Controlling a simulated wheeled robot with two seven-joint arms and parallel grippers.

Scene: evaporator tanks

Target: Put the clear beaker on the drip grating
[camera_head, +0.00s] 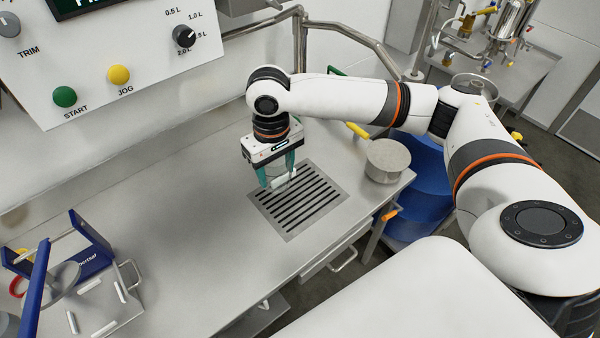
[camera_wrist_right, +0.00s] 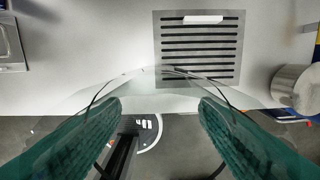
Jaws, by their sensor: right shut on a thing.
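The clear beaker (camera_wrist_right: 150,78) is hard to see; its curved, see-through wall shows in the right wrist view between and beyond the teal fingers. My right gripper (camera_head: 278,175) points down and is shut on the beaker; its fingers also show in the wrist view (camera_wrist_right: 160,130). In the head view it appears over the back left part of the drip grating (camera_head: 297,203), a slotted dark-striped plate in the bench, also in the wrist view (camera_wrist_right: 198,55). The gap between beaker and grating cannot be told. My left gripper is not in view.
A small white bar (camera_wrist_right: 203,19) shows over one edge of the grating. A metal pot (camera_head: 387,160) stands right of the grating near the bench end. The bench (camera_head: 185,200) between is clear.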

